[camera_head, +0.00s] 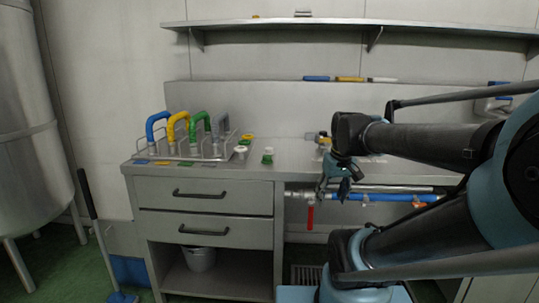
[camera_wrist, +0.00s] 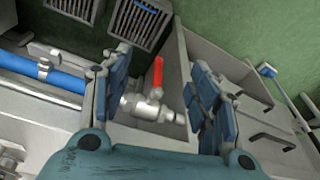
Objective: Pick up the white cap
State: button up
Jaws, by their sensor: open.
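A small round white cap (camera_head: 241,151) appears to lie on the steel worktop at the right front corner of the wire rack. A small white and green piece (camera_head: 267,156) stands a little to its right; I cannot tell exactly what it is. My gripper (camera_head: 338,190) is to the right of both, around the worktop's front edge, pointing down. In the wrist view my gripper (camera_wrist: 155,95) is open, its two fingers well apart with nothing held. The white cap is not seen in the wrist view.
A rack (camera_head: 185,153) holds blue, yellow, green and grey bent handles. A red-handled valve (camera_wrist: 157,75) on a pipe shows beyond my fingers, below worktop level. A brass fitting (camera_head: 322,138) lies on the worktop behind my gripper. Drawers (camera_head: 205,194) are below the rack.

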jog(key=w+a+r+n+y, duration=0.1)
jog(key=w+a+r+n, duration=0.4)
jog(key=w+r, duration=0.8)
jog(key=n+y, duration=0.2)
jog(key=n, duration=0.1)
send_near(270, 148)
jog(key=x, duration=0.3)
jog(key=shift+s+d+f, duration=0.15)
jog(key=shift+f, duration=0.2)
jog(key=x, duration=0.4)
jog(key=shift+a, duration=0.35)
jog(key=shift+w+a+f, duration=0.2)
jog(key=shift+f, duration=0.4)
jog(key=shift+c, duration=0.2)
jog(key=c, duration=1)
